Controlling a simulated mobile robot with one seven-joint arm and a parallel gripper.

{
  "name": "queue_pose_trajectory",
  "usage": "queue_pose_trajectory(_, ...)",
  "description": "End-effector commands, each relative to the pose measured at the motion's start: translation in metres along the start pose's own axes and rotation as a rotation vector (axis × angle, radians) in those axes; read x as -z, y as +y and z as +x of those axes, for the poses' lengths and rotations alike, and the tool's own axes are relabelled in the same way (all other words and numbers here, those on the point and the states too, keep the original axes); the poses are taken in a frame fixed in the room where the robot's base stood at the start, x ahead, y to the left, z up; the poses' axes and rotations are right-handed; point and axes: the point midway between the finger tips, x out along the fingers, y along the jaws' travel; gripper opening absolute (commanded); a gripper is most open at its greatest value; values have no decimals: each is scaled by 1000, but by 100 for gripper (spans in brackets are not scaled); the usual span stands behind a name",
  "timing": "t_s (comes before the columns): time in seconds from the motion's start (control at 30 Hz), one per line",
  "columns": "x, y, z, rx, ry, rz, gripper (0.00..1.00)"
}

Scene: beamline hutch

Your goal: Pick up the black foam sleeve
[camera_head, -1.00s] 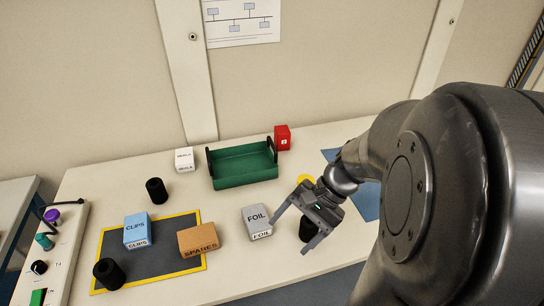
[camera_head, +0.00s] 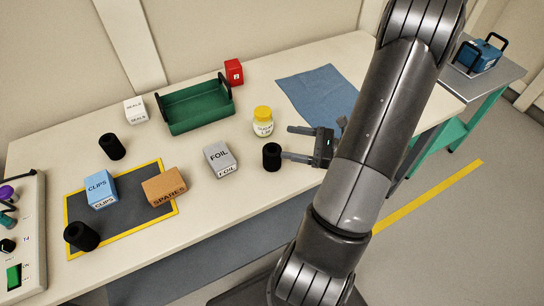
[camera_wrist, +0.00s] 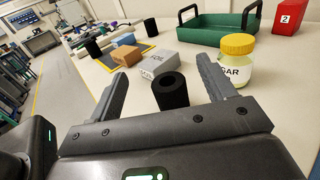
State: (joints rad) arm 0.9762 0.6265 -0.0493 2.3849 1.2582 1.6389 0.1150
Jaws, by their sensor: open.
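Three similar black foam sleeves show. The nearest sleeve (camera_head: 272,157) stands upright on the bench, right of the grey FOIL box. Another sleeve (camera_head: 112,147) stands at the back left, and a third (camera_head: 82,237) is at the front left corner of the dark mat. My gripper (camera_head: 290,143) is open and low over the bench, pointing left just right of the nearest sleeve. In the wrist view that sleeve (camera_wrist: 170,92) is in line with the gap between my two fingers, its hollow top visible. I cannot tell whether the fingertips reach past it.
The FOIL box (camera_head: 220,159) is just beyond the nearest sleeve. A yellow-lidded jar (camera_head: 263,122) stands close behind it. A green tray (camera_head: 196,108), red box (camera_head: 234,72) and white box (camera_head: 134,110) stand farther back. CLIPS (camera_head: 100,189) and SPARES (camera_head: 164,187) boxes are left.

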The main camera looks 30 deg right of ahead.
Motion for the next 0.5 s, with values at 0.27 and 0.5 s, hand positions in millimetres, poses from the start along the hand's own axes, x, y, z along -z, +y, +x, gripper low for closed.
queue_pose_trajectory(0.27,32,0,0,2,-2,5,76)
queue_pose_trajectory(0.5,66,0,0,1,-1,4,76)
